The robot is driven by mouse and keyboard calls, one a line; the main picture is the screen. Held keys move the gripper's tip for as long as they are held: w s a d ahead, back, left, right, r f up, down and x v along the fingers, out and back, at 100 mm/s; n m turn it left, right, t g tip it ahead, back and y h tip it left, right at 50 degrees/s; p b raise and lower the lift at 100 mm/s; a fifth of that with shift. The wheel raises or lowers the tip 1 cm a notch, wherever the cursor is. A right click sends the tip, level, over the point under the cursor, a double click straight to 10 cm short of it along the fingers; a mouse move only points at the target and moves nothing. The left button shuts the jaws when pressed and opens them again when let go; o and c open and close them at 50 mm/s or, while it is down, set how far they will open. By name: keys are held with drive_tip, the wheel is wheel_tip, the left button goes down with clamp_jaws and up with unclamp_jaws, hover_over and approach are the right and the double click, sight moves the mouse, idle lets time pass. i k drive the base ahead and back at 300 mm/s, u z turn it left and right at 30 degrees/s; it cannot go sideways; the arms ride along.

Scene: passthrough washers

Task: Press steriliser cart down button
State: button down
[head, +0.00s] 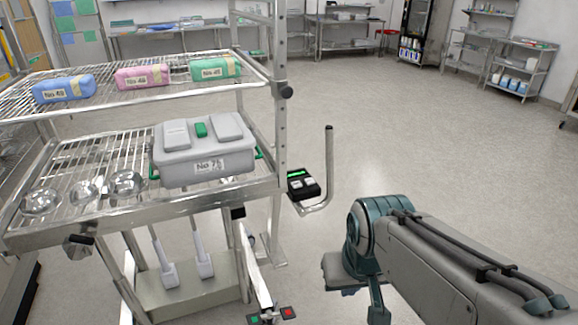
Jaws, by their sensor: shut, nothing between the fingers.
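The steriliser cart is a metal rack with wire shelves (75,160) on the left of the head view. A small black control box (302,185) with a green-lit strip and two pale keys sits at its right side, beside a bent metal handle (329,165). I cannot read which key is down. Lower down, a green button (254,319) and a red button (288,312) sit near the bottom edge of the view. My arm reaches in from the lower right, its teal joint right of and below the control box. My gripper's fingers do not show.
The cart's upper shelf holds blue (64,89), pink (142,76) and green (215,69) wrapped packs. A grey lidded case (204,150) and several metal bowls (84,193) sit below. The floor (420,130) right of the cart is open, with shelving at the back.

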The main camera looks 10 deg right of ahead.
sight(309, 182)
drive_tip(key=z, duration=0.1)
drive_tip(key=i, duration=1.2)
